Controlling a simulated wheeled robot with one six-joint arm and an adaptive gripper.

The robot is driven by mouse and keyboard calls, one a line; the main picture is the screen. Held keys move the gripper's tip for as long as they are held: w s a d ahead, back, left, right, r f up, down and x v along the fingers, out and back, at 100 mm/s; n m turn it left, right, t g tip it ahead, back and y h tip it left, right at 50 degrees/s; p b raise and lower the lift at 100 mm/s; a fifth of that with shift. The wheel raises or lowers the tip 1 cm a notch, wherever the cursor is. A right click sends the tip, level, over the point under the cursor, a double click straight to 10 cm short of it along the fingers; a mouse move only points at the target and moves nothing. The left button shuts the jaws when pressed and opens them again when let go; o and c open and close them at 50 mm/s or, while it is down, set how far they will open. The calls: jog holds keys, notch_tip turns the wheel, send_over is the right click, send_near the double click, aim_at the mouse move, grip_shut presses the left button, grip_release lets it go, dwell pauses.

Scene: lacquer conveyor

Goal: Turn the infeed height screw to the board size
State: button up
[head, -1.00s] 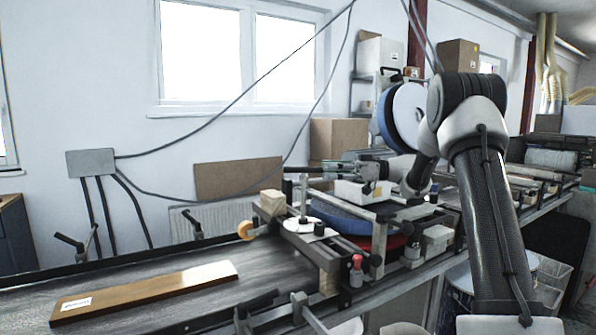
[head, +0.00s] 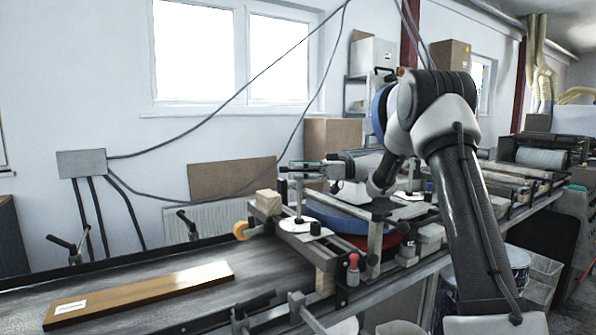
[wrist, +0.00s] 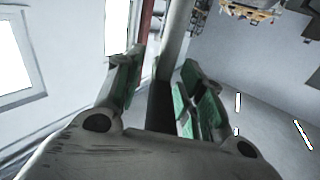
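The infeed height screw is a white disc handwheel (head: 291,225) with an upright metal post (head: 299,200) and a black knob (head: 315,228). It stands on the infeed end of the machine. My gripper (head: 284,172) lies level, pointing left, at the height of the post's top and overlapping it in the head view. I cannot tell whether it touches the post. In the wrist view the green-padded fingers (wrist: 158,95) stand apart, with a dark and grey upright shape showing between them. A long brown board (head: 140,296) with a white label lies on the conveyor; its print is unreadable.
The dark conveyor belt (head: 215,297) is clear around the board. A wooden block (head: 268,202) and an orange roller (head: 241,230) are beside the handwheel. A red-topped knob (head: 353,262) is in front. A blue disc (head: 340,217) is behind the post.

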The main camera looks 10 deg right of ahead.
grip_shut()
jog(key=shift+m+t+h, duration=0.4)
jog(key=shift+m+t, duration=0.4)
jog(key=shift+t, duration=0.4)
grip_release()
jog(key=shift+s+r, duration=0.1)
